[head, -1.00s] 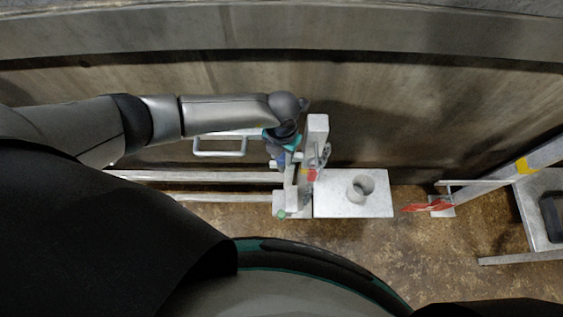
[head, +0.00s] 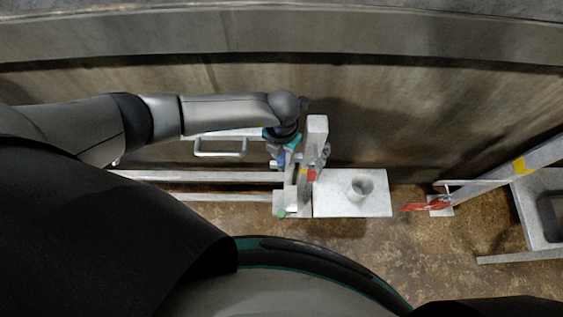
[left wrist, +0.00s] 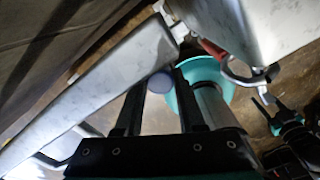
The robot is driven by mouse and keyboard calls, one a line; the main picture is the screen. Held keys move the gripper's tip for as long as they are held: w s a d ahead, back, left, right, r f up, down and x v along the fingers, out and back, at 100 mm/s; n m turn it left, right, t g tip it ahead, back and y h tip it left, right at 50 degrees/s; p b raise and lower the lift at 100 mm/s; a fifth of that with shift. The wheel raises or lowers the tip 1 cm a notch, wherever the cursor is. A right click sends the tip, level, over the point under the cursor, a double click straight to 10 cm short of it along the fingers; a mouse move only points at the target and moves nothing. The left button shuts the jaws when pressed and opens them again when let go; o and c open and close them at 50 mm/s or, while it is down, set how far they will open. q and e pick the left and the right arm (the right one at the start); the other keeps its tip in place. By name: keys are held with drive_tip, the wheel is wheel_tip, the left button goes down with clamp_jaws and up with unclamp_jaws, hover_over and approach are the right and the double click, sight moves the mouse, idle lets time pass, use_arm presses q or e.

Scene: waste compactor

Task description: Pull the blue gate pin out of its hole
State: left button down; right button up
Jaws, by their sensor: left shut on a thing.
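My left gripper (head: 285,157) reaches down beside the upright grey post (head: 317,126) at the left end of the pale table. In the left wrist view, my left gripper's two dark fingers (left wrist: 160,98) are closed on the round blue-violet head of the gate pin (left wrist: 160,83). The pin's shaft and its hole are hidden there, so I cannot tell how deep it sits.
A pale table (head: 380,205) bears a grey cup (head: 360,187). A red piece with a metal ring (left wrist: 245,75) is close to the post. Grey rails (head: 200,177) run left from it. A wall (head: 420,110) rises behind.

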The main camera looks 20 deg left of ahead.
use_arm(q)
wheel_tip(320, 180, up, 11)
drive_tip(key=p, duration=0.9)
drive_tip(key=shift+f+p, duration=0.15)
drive_tip(key=shift+p, duration=0.2)
idle(1.0)
drive_tip(key=s+d+p, duration=0.3)
drive_tip(key=s+p, duration=0.3)
drive_tip(key=s, duration=0.5)
drive_tip(key=shift+s+d, duration=0.2)
drive_tip(key=shift+s, duration=0.05)
idle(0.6)
idle(0.5)
